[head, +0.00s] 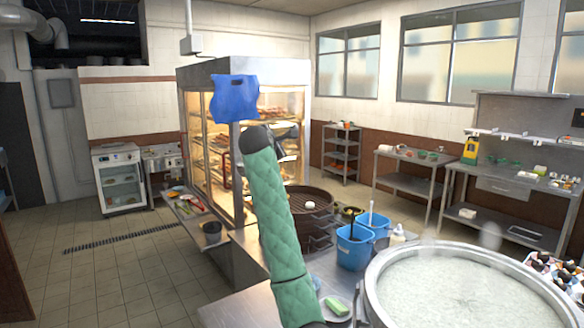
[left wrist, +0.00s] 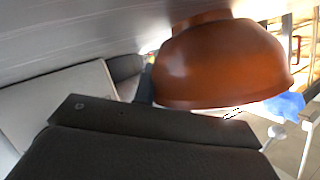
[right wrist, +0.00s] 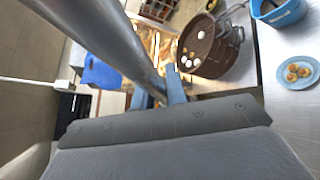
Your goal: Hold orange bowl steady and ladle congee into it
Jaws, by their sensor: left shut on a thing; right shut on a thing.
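A large steel stockpot (head: 372,290) full of pale, steaming congee (head: 462,290) stands at the lower right of the head view. In the left wrist view, my left gripper (left wrist: 147,82) is shut on the orange bowl (left wrist: 215,65). The bowl's inside is hidden. In the right wrist view, my right gripper (right wrist: 167,88) is shut on a long grey metal handle (right wrist: 115,38), which looks like the ladle's. The ladle's scoop is out of view.
Blue tubs (head: 355,247) and a round dark steamer (head: 308,203) stand on the steel counter left of the pot. A glass food cabinet (head: 270,75) with a blue bag (head: 235,98) is behind. Open floor lies left.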

